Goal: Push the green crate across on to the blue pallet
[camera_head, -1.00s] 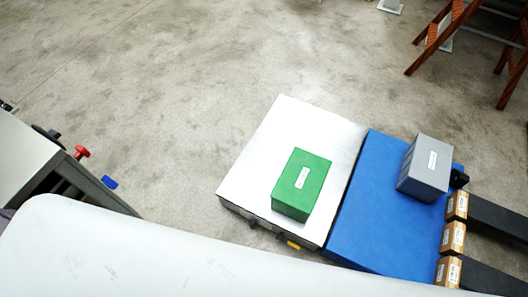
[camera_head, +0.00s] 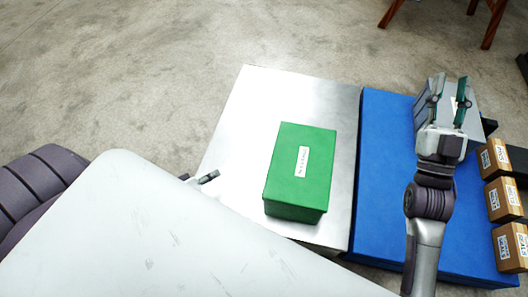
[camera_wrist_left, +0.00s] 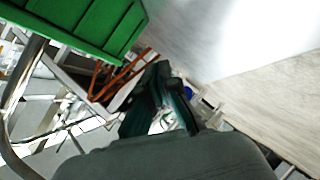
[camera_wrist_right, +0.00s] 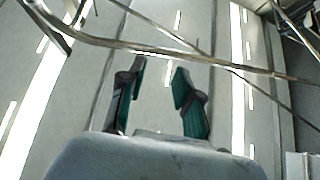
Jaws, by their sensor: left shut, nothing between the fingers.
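The green crate (camera_head: 302,165) with a white label sits on the silver metal platform (camera_head: 265,95), left of the blue pallet (camera_head: 380,180). Its ribbed side shows at the upper left of the left wrist view (camera_wrist_left: 90,22). My left gripper (camera_head: 209,177) is shut and empty, low at the left of the crate and apart from it; the pale body part in front hides most of that arm. Its fingers also show in the left wrist view (camera_wrist_left: 162,100). My right gripper (camera_head: 448,95) is open and empty, raised over the right part of the pallet; it also shows in the right wrist view (camera_wrist_right: 160,98).
Several labelled brown boxes (camera_head: 503,199) line the pallet's right side by dark forks. The pallet's left strip is clear. Brown wooden legs (camera_head: 493,22) stand at the top right.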

